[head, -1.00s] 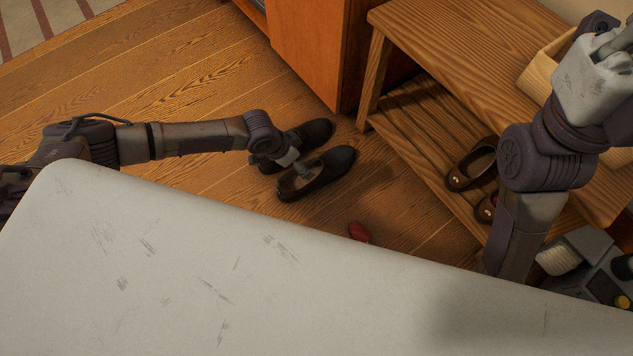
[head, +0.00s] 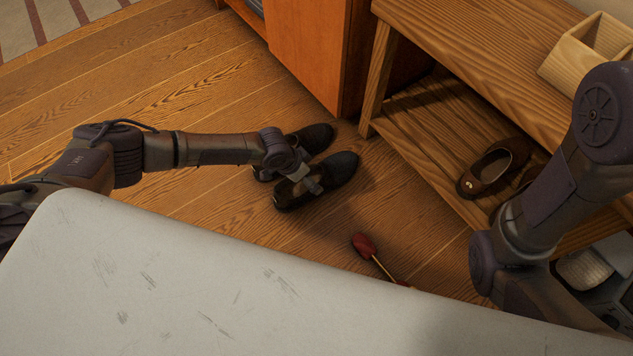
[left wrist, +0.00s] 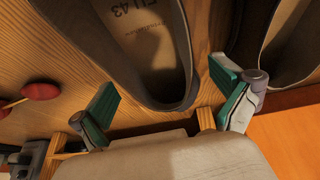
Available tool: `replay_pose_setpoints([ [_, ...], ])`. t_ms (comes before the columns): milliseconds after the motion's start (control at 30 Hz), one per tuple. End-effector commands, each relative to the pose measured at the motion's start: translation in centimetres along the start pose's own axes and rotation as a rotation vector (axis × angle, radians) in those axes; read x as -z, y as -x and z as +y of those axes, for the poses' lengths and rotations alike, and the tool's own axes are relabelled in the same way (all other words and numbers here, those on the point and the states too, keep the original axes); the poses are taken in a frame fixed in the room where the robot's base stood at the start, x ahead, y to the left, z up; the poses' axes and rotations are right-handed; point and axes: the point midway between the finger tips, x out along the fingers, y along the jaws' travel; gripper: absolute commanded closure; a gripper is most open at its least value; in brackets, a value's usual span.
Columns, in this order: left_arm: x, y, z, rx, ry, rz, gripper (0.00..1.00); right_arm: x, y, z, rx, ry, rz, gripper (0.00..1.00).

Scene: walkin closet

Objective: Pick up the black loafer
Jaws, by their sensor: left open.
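A pair of dark loafers stands on the wooden floor. The nearer black loafer (head: 340,168) has my left gripper (head: 308,187) at its heel end, partly hiding it. In the left wrist view my left gripper (left wrist: 168,103) is open, with green finger pads on either side of the heel of this loafer (left wrist: 178,92). The pads look apart from the shoe. The other dark loafer (head: 316,136) lies beside it, farther back, and shows at the right of the left wrist view (left wrist: 290,45). My right gripper is out of view; only its arm shows at the right.
A wooden bench (head: 450,50) with a lower shelf stands at right, with a brown shoe (head: 492,170) on the shelf and a wooden box (head: 590,55) on top. An orange-brown cabinet (head: 310,50) stands behind the loafers. A red-headed stick (head: 364,245) lies on the floor nearer me.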

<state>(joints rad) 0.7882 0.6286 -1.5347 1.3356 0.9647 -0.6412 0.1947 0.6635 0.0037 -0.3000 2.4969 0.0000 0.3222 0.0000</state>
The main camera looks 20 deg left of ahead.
Motion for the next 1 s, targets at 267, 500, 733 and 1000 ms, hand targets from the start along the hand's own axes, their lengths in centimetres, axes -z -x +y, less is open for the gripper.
replay_pose_setpoints([
  [267, -0.3, -3.5, 0.1, 0.001, -0.001, 0.001, 0.0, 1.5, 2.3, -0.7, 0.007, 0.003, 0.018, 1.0],
  [500, -0.2, -3.5, 0.1, 0.0, 0.0, 0.0, 0.0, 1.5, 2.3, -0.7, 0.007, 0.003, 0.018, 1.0],
  [733, -0.2, -3.5, 0.1, 0.0, 0.0, 0.0, 0.28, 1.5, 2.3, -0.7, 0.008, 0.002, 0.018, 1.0],
  [1000, -0.2, -3.5, 0.1, -0.001, 0.0, 0.0, 0.73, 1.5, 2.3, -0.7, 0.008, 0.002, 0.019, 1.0],
])
